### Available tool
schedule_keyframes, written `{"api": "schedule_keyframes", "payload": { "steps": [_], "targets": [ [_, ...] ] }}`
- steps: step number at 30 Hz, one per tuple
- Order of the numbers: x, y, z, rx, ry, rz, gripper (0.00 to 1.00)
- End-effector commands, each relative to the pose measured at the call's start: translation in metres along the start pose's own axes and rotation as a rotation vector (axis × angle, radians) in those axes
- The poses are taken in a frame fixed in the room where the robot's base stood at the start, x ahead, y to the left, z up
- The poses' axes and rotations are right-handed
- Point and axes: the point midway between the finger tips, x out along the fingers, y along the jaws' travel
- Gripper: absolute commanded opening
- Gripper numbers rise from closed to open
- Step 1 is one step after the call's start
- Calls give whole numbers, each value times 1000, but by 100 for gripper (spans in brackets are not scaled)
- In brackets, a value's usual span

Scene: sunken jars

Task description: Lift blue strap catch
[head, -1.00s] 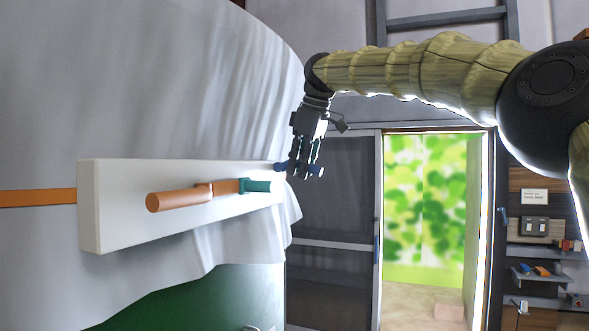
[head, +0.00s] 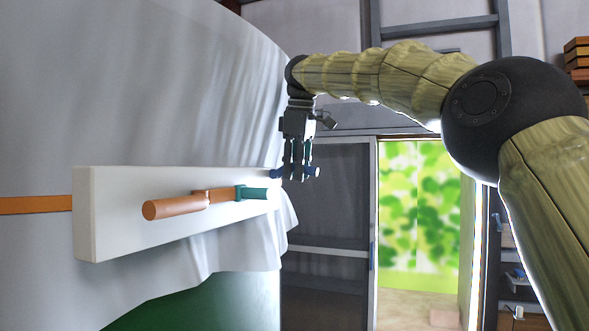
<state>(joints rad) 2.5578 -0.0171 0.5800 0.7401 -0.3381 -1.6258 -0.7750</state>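The blue catch (head: 277,174) is a short dark-blue bar at the far right end of a white block, its pale round end showing to the right of my fingers. My gripper (head: 298,176) points down at this bar. Its fingers look apart and overlap the middle of the bar, hiding part of it. Whether they touch it cannot be told. A teal catch (head: 258,193) and an orange catch (head: 172,208) stick out along the same white block (head: 130,230), nearer the camera.
The block sits on a large grey draped cover (head: 150,90) with an orange strap (head: 35,205) at left. A green surface (head: 200,303) shows below the cover. A dark panelled door (head: 325,225) and a bright doorway (head: 420,210) stand behind. Shelving is at far right.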

Motion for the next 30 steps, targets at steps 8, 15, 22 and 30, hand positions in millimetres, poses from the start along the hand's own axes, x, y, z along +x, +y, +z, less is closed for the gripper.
{"api": "schedule_keyframes", "payload": {
  "steps": [8, 15, 22, 30],
  "targets": [
    [0, 0, 0, 0, 1, 0, 42],
    [-6, 0, 0, 1, 2, 1, 42],
    [-34, 1, -1, 0, 2, 2, 42],
    [-62, 2, -1, 0, 2, 1, 42]
  ]
}}
